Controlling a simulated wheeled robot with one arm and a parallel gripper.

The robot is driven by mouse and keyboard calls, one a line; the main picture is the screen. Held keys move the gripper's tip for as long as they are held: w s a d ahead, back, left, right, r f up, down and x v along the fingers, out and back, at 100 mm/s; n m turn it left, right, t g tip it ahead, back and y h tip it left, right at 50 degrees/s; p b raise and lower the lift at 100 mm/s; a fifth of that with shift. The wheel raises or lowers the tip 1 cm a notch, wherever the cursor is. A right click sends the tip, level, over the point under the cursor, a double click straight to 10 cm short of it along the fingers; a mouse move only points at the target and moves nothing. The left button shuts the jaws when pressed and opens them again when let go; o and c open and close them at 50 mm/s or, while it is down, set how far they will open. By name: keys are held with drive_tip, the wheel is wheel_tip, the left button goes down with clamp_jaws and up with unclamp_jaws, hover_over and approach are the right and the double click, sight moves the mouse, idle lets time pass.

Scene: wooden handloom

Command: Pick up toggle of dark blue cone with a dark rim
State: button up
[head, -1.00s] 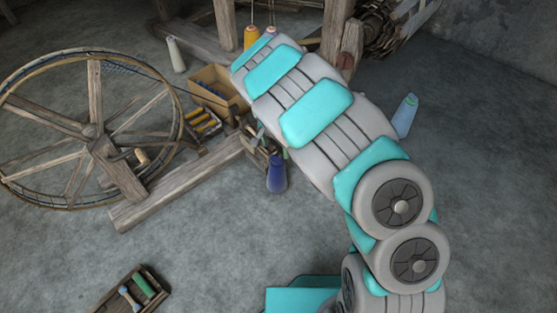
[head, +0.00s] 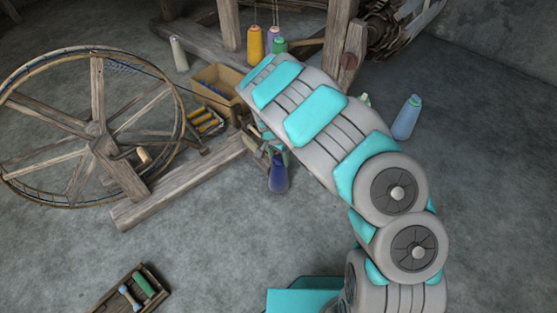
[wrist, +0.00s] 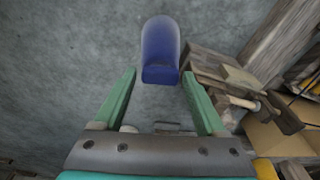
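The dark blue cone (head: 278,181) stands on the grey floor near the middle of the head view, by the end of a wooden beam. In the wrist view the dark blue cone (wrist: 160,48) lies ahead of my gripper (wrist: 158,73), in line with the gap between the green fingers. My gripper is open, and nothing shows held in it. In the head view my arm hides most of the gripper, just above the cone. I cannot tell the exact distance between fingers and cone. Its toggle and dark rim are not clear in either view.
A cardboard box (head: 218,82) and a tray of spools (head: 203,122) stand left of my arm. The spinning wheel (head: 98,130) and wooden beam (head: 180,182) are further left. The floor in front is mostly clear.

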drive_tip(key=c, duration=1)
drive_tip(key=shift+c, duration=0.2)
drive_tip(key=shift+r, duration=0.15)
